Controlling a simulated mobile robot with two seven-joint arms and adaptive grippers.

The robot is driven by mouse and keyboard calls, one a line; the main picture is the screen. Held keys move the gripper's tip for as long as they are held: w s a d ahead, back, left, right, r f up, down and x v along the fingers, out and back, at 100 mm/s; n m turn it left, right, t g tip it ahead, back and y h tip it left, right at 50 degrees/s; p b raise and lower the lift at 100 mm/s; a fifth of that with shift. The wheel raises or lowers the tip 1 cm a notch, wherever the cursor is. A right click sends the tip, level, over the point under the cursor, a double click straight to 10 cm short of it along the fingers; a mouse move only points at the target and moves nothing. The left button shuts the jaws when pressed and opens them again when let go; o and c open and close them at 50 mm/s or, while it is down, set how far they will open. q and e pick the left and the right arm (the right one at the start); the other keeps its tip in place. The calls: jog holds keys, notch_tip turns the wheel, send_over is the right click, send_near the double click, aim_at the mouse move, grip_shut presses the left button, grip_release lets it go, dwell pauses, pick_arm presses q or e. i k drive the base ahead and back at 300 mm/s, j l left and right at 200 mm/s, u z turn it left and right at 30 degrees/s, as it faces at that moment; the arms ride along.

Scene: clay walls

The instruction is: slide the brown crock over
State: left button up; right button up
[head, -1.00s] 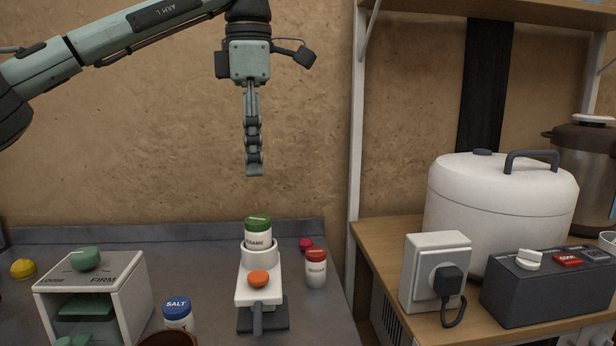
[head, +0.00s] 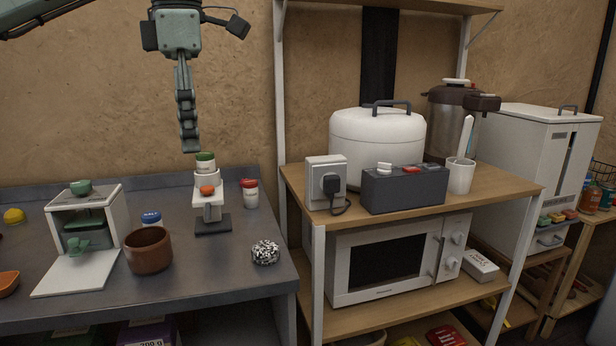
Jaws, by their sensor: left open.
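The brown crock (head: 148,250) is a round, open-topped reddish-brown pot. It stands upright on the grey counter near its front, just right of the white machine's front board. My left gripper (head: 189,150) hangs pointing down, well above the counter and over the small white dispenser. It is up and to the right of the crock and apart from it. Its fingers are seen edge-on, and nothing shows between them. My right gripper is not in view.
Near the crock stand a white press-like machine (head: 117,205), a blue-lidded salt jar (head: 151,219), the white dispenser (head: 208,196), a red-lidded jar (head: 250,193) and a black-and-white speckled ball (head: 265,252). The counter (head: 215,268) is bare right of the crock. A wooden shelf (head: 480,185) stands at right.

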aim_at(148, 250)
jog(key=k+l, duration=0.15)
jog(key=k, duration=0.2)
jog(key=k+l, duration=0.15)
jog(key=k, duration=0.25)
jog(key=k+l, duration=0.2)
jog(key=k, duration=0.15)
